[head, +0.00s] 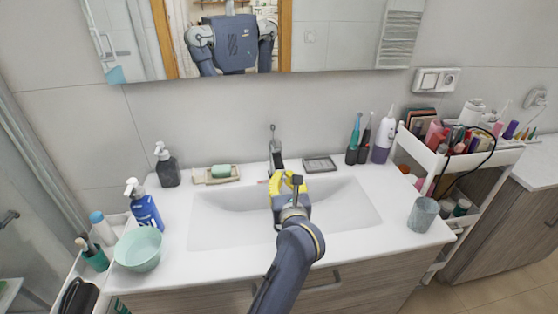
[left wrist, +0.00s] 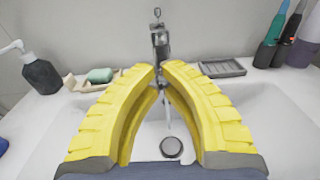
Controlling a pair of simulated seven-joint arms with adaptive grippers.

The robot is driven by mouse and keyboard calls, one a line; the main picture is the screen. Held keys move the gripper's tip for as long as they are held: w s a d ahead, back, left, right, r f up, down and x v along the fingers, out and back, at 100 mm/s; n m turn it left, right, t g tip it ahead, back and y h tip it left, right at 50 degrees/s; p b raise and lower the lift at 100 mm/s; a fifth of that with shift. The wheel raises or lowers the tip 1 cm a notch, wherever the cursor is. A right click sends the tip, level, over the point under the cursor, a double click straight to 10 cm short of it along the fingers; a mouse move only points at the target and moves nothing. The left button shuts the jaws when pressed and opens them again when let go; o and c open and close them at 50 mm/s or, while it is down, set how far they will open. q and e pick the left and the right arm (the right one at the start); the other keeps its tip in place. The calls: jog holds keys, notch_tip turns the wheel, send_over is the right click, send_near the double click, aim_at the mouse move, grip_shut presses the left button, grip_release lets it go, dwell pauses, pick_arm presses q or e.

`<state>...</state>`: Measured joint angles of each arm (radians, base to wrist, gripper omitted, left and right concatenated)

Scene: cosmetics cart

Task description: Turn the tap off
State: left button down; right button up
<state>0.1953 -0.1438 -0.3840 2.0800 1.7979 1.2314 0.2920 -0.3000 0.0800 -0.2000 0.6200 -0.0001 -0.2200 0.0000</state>
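The grey metal tap (head: 274,150) stands behind the sink, its thin lever pointing up. It also shows in the left wrist view (left wrist: 160,42), straight ahead beyond the fingertips. A thin pale line, perhaps running water, drops from under the tap toward the drain (left wrist: 172,147). My left gripper (head: 284,174) is over the basin, in front of the tap and just below its top. Its yellow fingers (left wrist: 161,70) stand a little apart at the tips, with nothing held between them. The head view hides part of the spout behind the gripper. My right gripper is not seen.
The white sink (head: 350,205) lies under my arm. Left of the tap are a green soap on a dish (head: 221,171) and a dark pump bottle (head: 166,167). Right are a soap tray (head: 319,164) and toothbrushes (head: 355,140). A grey cup (head: 423,215) stands far right.

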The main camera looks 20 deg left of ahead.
aim_at(279, 147)
pick_arm(q)
jog(key=shift+x, duration=5)
jog(key=shift+r, duration=0.1)
notch_tip(279, 147, up, 3)
jog(key=shift+w+r, duration=0.2)
jog(key=v, duration=0.7)
jog(key=shift+s, duration=0.3)
